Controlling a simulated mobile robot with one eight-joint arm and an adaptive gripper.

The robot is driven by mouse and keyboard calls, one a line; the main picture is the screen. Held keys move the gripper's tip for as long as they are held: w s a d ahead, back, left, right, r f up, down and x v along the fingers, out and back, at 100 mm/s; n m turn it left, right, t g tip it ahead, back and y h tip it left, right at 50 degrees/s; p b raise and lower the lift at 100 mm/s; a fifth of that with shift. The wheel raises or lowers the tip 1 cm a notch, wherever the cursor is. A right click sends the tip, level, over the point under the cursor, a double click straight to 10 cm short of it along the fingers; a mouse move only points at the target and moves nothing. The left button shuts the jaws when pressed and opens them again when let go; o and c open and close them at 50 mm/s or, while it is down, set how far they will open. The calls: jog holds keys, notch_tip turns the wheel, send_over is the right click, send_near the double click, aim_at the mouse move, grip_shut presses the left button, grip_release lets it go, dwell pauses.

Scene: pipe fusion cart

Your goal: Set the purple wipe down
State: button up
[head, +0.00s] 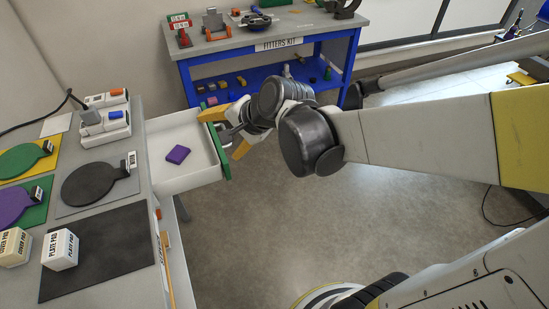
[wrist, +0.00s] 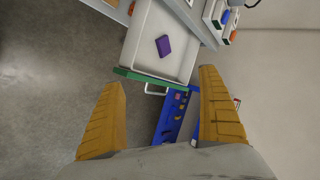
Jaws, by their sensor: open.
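The purple wipe (head: 178,154) lies flat on the floor of an open white drawer (head: 196,178). It also shows in the wrist view (wrist: 163,45), near the middle of the drawer floor. The drawer has a green front edge (wrist: 150,79) with a pale handle (wrist: 156,88) below it. My gripper (head: 224,132) is at the drawer's front end, apart from the wipe. In the wrist view its two yellow fingers (wrist: 165,92) are spread wide with nothing between them. In the head view the fingers partly cover the drawer's front and its handle.
A grey counter (head: 85,209) at left carries a black mat (head: 97,250), round purple, green and black pads, and small boxes (head: 60,249). A blue workbench labelled "FITTERS KIT" (head: 283,44) stands behind. The grey floor (head: 255,220) in front of the drawer is clear.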

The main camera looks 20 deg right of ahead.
jog(key=s+d+n+h, duration=0.2)
jog(key=s+d+n, duration=0.2)
jog(key=s, duration=0.3)
jog(key=s+d+r+n+g+h, duration=0.1)
jog(key=s+d+n+h, duration=0.1)
jog(key=s+n, duration=0.5)
jog(key=shift+s+d, duration=0.8)
jog(key=shift+d, duration=0.1)
